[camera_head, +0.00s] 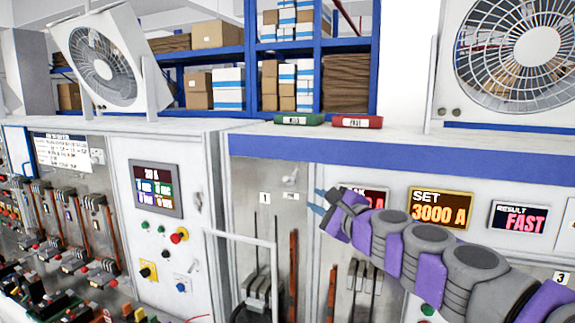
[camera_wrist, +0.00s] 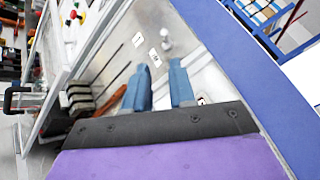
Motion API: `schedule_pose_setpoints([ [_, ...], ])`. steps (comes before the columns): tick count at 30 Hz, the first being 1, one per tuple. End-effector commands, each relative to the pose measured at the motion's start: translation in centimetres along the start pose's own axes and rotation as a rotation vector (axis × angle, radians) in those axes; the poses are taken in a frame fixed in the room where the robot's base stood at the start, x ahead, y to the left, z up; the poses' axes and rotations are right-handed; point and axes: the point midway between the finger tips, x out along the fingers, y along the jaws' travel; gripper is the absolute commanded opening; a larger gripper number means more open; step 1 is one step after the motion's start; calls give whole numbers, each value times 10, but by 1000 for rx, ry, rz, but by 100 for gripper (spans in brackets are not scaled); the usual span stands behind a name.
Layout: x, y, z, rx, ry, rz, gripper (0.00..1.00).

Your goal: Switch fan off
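One white box fan (camera_head: 103,55) stands tilted on the cabinet top at the left. Another white fan (camera_head: 510,50) stands at the upper right. A still picture does not show whether either spins. A small metal toggle or knob (camera_head: 290,178) sits on the grey panel above the number labels; it also shows in the wrist view (camera_wrist: 166,42). My gripper (camera_head: 317,202) is right of and slightly below that toggle in the head view. Its two blue fingers (camera_wrist: 160,72) are apart with nothing between them, pointing toward the panel. It does not appear to touch the toggle.
A white-framed door (camera_head: 240,238) stands open left of the panel. Levers and breakers fill the lower left.

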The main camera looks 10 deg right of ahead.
Motion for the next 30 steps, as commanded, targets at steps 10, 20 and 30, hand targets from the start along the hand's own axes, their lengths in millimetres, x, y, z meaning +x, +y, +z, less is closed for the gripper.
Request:
schedule_pose_setpoints([
  [10,30,-6,-8,34,18,-19,25],
  [20,82,-8,-10,32,18,-18,25],
  [30,130,-10,-10,29,19,-20,25],
])
